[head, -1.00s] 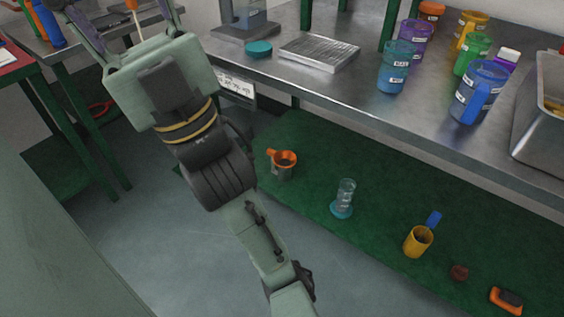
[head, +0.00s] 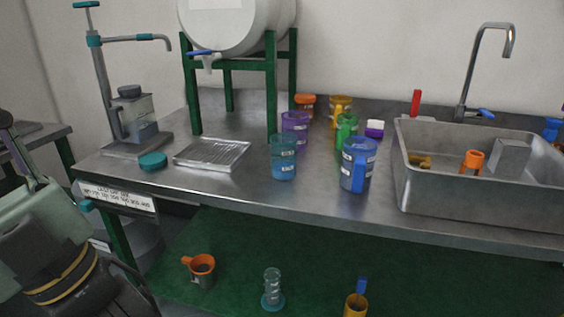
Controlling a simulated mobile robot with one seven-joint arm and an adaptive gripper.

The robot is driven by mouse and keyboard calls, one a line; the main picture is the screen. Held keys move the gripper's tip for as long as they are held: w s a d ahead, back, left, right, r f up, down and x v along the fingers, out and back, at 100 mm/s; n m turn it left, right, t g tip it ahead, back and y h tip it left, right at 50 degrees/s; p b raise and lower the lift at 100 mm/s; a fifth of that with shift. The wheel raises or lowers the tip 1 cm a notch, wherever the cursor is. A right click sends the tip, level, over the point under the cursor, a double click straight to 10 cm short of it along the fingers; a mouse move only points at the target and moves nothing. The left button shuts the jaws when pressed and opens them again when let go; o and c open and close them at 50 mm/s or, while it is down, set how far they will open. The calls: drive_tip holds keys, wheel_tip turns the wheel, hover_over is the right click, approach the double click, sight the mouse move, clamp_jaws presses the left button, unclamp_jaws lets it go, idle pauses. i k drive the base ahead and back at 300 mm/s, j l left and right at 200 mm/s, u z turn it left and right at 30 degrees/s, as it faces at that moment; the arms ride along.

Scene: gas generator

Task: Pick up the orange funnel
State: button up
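Orange pieces show in several places, and I cannot tell for sure which is the funnel. An orange wide-mouthed piece with a side tab (head: 201,264) sits on a greyish cup on the green lower shelf, left of the middle. A smaller orange cup-like piece (head: 472,160) stands in the sink. My gripper (head: 20,150) is cut off at the left edge, well left of both and apart from them. One finger shows in part; its tips and anything between them are hidden or out of view.
The steel bench (head: 230,193) overhangs the green shelf (head: 240,240). Coloured beakers, including a blue one (head: 357,166), stand near the sink (head: 480,208). A glass cylinder (head: 272,290) and a yellow cup (head: 354,305) stand on the shelf. A pump stand (head: 105,80) is at the left.

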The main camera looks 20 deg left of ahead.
sight(199, 269)
drive_tip(key=j+z, duration=0.1)
drive_tip(key=j, duration=0.35)
drive_tip(key=k+j, duration=0.15)
drive_tip(key=j, duration=0.25)
drive_tip(key=k+j+z, duration=0.15)
drive_tip(key=j, duration=0.25)
drive_tip(key=j+z, duration=0.2)
drive_tip(key=j, duration=0.85)
drive_tip(key=i, duration=1.25)
